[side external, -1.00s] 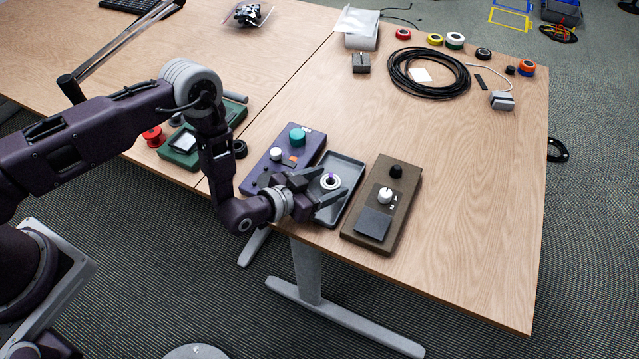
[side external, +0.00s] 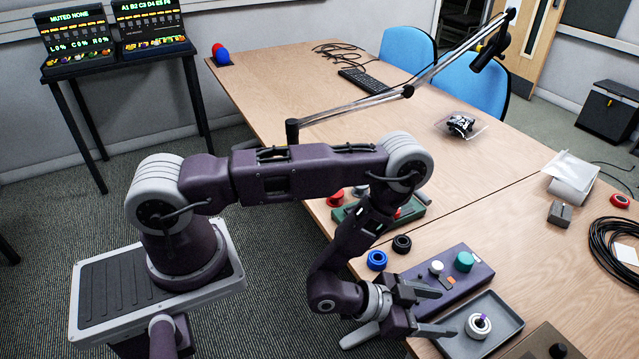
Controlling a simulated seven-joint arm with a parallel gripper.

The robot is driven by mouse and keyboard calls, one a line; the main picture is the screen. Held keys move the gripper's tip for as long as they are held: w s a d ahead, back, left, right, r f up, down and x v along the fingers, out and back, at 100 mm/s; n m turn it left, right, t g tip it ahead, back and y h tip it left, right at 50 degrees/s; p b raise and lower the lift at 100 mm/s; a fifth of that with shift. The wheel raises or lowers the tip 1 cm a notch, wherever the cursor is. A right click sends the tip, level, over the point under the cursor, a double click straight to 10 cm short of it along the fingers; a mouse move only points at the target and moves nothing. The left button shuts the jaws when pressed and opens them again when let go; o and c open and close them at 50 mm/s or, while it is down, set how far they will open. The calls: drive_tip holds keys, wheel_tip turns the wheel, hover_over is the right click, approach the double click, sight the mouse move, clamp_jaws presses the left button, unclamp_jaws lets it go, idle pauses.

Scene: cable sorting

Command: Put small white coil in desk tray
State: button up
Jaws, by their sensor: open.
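The small white coil (side external: 478,326), a ring with a purple bit at its middle, lies in the grey desk tray (side external: 493,303) in the side external view. The tray is near the table's front edge, cut slightly by the bottom of the picture. My gripper (side external: 446,311) is open, its fingers pointing right toward the coil. The coil appears just beyond the fingertips, apart from them. The near finger overlaps the tray's left side in the picture; its height above the tray is hard to tell.
A purple panel (side external: 479,280) with a teal knob and a white knob stands left of the tray. A brown panel (side external: 541,345) is at its right. Blue (side external: 377,260) and black (side external: 401,244) coils lie behind my gripper. A black cable loop (side external: 606,250) lies at far right.

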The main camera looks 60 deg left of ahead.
drive_tip(key=w+a+r+g+y, duration=0.1)
drive_tip(key=w+a+r, duration=0.15)
drive_tip(key=r, duration=0.45)
drive_tip(key=w+a+r+g+y, duration=0.1)
drive_tip(key=w+r, duration=0.3)
drive_tip(key=r, duration=0.3)
drive_tip(key=s+a+r+n+y, duration=0.1)
drive_tip(key=s+a+r, duration=0.1)
drive_tip(key=r, duration=0.3)
drive_tip(key=s+a+r, duration=0.2)
drive_tip(key=a+r, duration=0.1)
drive_tip(key=r, duration=0.2)
drive_tip(key=s+a+r+n+g, duration=0.1)
drive_tip(key=s+a+r, duration=0.1)
drive_tip(key=s, duration=0.6)
drive_tip(key=s+a+r+n+g+y, duration=0.1)
drive_tip(key=s+r, duration=0.3)
drive_tip(key=s, duration=0.5)
drive_tip(key=s+a+r+n+g+y, duration=0.1)
drive_tip(key=s+a+r+g, duration=0.1)
drive_tip(key=s, duration=0.7)
drive_tip(key=shift+a+r+n+g, duration=0.3)
drive_tip(key=shift+a+r, duration=0.25)
drive_tip(key=shift+a, duration=0.55)
drive_tip(key=shift+s, duration=0.1)
